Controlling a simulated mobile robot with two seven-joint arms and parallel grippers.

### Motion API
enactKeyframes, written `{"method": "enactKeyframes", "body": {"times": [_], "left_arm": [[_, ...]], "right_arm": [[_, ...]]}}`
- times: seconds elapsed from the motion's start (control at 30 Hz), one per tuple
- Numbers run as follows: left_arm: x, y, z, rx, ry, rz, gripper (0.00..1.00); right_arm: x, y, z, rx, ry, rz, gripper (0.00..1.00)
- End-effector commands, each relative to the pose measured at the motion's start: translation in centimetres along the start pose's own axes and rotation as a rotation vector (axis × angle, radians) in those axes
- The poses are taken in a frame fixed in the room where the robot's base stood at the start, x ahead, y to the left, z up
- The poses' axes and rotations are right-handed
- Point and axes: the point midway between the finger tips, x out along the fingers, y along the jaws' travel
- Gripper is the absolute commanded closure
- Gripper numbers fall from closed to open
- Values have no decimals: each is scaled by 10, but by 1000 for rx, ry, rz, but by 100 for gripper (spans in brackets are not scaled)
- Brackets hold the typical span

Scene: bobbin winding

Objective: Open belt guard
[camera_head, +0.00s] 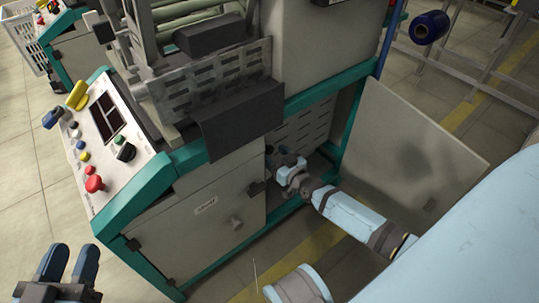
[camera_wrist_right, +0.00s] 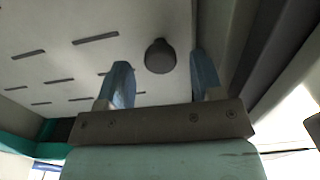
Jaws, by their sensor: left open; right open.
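The belt guard looks to be the pale slotted panel (camera_head: 308,122) inside the machine's open lower compartment; it also fills much of the right wrist view (camera_wrist_right: 50,65). A dark round knob (camera_wrist_right: 160,56) stands out from this panel. My right gripper (camera_head: 284,160) reaches into the compartment, close to the panel. In the right wrist view its two blue fingers are spread on either side of the knob, and I cannot tell whether they touch it. My left gripper (camera_head: 68,262) is open and empty at the lower left, away from the machine.
A grey door panel (camera_head: 410,150) stands swung out to the right of the compartment. A closed cabinet door (camera_head: 200,220) with a knob is left of it. The control panel (camera_head: 108,128) with a red button sits at the left. Teal frame bars edge the opening.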

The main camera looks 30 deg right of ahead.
Motion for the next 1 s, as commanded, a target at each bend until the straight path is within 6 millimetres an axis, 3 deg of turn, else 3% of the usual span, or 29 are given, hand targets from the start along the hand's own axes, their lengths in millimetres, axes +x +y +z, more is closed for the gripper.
{"method": "enactKeyframes", "body": {"times": [0.2,0.57,0.83,1.0], "left_arm": [[2,-5,1,65,34,-3,60],[2,-6,-2,80,41,-3,60],[2,-6,-2,78,42,-4,60],[2,-6,-3,77,42,-4,60]], "right_arm": [[26,0,1,1,1,1,39],[30,0,0,1,-1,0,39],[30,0,0,1,0,0,99],[28,1,0,0,-1,-1,100]]}}
